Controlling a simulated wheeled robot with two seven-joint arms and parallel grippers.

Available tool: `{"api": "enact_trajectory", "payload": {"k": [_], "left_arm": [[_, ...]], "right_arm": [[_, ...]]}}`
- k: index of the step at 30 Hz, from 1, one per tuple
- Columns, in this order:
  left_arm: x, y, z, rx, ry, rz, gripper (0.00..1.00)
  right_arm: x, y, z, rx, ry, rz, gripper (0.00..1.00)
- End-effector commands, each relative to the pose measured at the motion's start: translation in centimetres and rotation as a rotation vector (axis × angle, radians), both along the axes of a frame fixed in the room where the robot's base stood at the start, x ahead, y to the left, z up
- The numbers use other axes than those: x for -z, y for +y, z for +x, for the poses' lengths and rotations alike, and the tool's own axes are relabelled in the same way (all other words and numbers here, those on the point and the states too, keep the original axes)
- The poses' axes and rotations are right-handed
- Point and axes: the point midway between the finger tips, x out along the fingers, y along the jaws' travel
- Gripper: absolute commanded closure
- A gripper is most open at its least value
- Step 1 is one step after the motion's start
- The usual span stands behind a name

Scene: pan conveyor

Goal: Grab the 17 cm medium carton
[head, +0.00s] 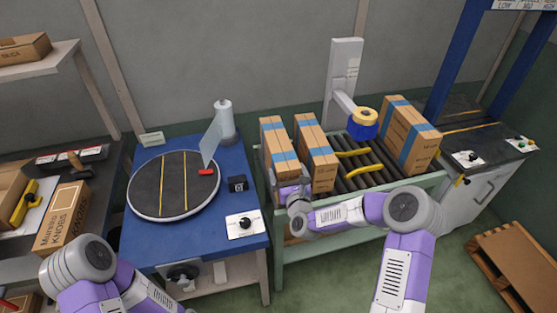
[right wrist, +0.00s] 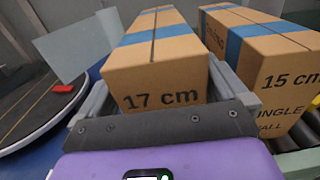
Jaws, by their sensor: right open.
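The 17 cm carton (right wrist: 155,80) is brown with a blue band and lies lengthwise on the roller conveyor. In the head view it is the leftmost carton (head: 279,150) on the rollers. My right gripper (head: 290,188) is open at the near end of this carton. In the right wrist view its grey fingers stand to the left and right of the printed end, and I cannot tell whether they touch it. My left arm enters at the lower left, but its gripper is not in view.
A carton marked 15 cm (right wrist: 275,62) stands close on the right; it also shows in the head view (head: 317,153). A larger carton (head: 408,135) stands farther right past yellow guides (head: 360,162). A blue table with a round turntable (head: 174,185) is at left.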

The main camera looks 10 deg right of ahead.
Motion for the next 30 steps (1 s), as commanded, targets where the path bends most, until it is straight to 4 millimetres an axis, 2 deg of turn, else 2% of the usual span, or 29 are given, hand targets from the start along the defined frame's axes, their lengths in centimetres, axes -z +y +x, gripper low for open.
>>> {"api": "enact_trajectory", "payload": {"k": [3, 6, 15, 28, 30], "left_arm": [[0.4, 0.0, 0.0, 0.000, 0.000, 0.000, 0.57], [0.5, 0.0, 0.0, 0.000, 0.000, 0.000, 0.57], [0.5, 0.0, 0.0, 0.000, 0.000, 0.000, 0.57], [0.5, 0.0, 0.0, 0.000, 0.000, 0.000, 0.57], [0.5, 0.0, 0.0, 0.000, 0.000, 0.000, 0.57]], "right_arm": [[0.2, 0.1, 1.6, 0.000, -0.001, 0.000, 0.00], [0.1, 0.1, 2.5, -0.001, -0.001, 0.000, 0.00], [0.1, 0.1, 2.7, -0.001, 0.001, 0.000, 0.02], [0.1, 0.1, 2.7, -0.001, 0.001, 0.000, 0.67], [-0.2, 0.1, 2.8, -0.001, -0.007, -0.001, 0.69]]}}
